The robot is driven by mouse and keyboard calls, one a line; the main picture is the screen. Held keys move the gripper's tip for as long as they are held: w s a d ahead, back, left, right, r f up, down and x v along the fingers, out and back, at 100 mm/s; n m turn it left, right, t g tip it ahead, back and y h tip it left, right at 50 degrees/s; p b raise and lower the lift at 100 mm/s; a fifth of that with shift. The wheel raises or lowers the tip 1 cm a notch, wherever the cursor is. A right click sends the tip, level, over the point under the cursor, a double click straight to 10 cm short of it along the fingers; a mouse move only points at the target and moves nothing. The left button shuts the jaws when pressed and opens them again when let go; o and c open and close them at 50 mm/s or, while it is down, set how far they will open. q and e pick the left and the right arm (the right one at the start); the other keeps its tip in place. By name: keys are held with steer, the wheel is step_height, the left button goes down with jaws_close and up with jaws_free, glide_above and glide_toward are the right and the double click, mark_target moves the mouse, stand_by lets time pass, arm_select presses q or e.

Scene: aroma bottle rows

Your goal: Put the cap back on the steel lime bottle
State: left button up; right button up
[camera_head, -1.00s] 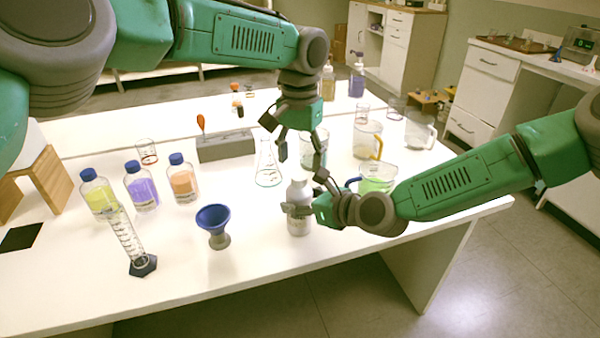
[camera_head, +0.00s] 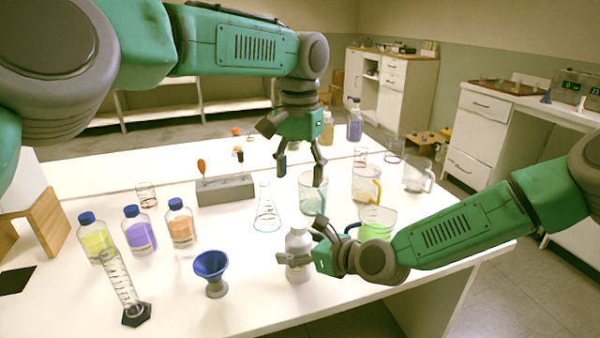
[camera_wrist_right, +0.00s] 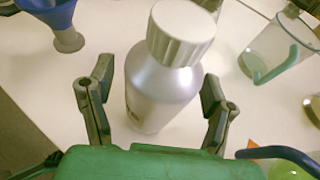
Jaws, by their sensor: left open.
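The steel bottle (camera_head: 298,248) stands upright on the table near its front edge. In the right wrist view, the silver bottle (camera_wrist_right: 158,95) has a pale ribbed cap (camera_wrist_right: 181,32) sitting on its neck. My right gripper (camera_head: 300,248) is around the bottle. The right wrist view shows its fingers (camera_wrist_right: 156,98) on both sides of the body, with a gap at the left finger; contact at the right finger is unclear. My left gripper (camera_head: 300,170) is open and empty, above and behind the bottle, pointing down. The bottle's label is not readable.
A blue funnel (camera_head: 211,268) stands left of the bottle. Blue-capped bottles and a graduated cylinder (camera_head: 122,285) are at left. The front middle table is clear.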

steer(key=v, duration=1.2)
steer(key=shift+w, duration=0.1)
